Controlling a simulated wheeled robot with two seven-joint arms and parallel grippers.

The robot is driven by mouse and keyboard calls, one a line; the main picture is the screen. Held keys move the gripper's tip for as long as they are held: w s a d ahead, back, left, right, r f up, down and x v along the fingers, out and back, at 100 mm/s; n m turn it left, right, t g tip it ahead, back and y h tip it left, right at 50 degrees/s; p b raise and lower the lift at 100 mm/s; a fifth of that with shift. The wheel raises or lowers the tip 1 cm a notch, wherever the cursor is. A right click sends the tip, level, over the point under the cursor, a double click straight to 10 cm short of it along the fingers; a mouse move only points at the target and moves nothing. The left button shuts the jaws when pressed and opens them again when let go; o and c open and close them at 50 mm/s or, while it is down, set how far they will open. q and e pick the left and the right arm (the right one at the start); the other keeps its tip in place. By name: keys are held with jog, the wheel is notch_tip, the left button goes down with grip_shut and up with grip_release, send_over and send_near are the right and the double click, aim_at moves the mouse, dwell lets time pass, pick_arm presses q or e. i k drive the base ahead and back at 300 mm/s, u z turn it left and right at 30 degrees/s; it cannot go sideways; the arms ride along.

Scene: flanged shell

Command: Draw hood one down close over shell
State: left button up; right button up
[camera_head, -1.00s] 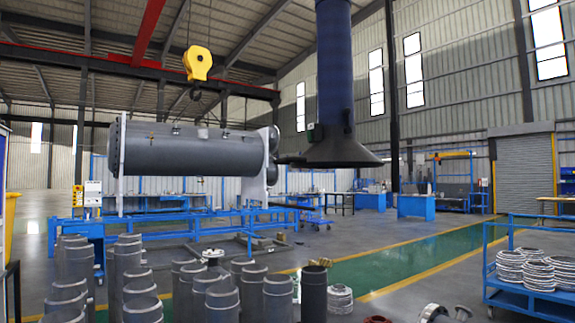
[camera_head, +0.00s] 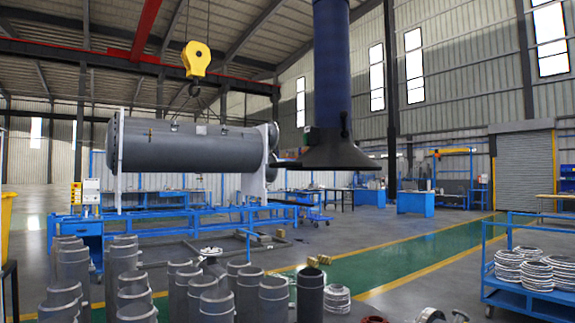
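The hood (camera_head: 336,153) is a dark flared cone at the lower end of a thick blue vertical duct (camera_head: 331,60), right of centre. Its rim hangs well above the floor. The shell (camera_head: 185,147) is a long grey horizontal cylinder with flanged ends, left of the hood. It rests between pale end plates on a blue frame (camera_head: 175,226). In the picture the hood's left edge is close to the shell's right end; I cannot tell their gap in depth. Neither of my grippers can be made out.
Several grey pipe pieces (camera_head: 218,304) stand upright in the foreground. A blue cart (camera_head: 520,296) with stacked rings is at the right. A yellow crane hook (camera_head: 195,58) hangs over the shell. A green floor lane (camera_head: 400,262) with yellow edges is mostly clear.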

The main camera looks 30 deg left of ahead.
aim_at(328, 152)
jog(key=i, duration=2.45)
jog(key=u, duration=0.95)
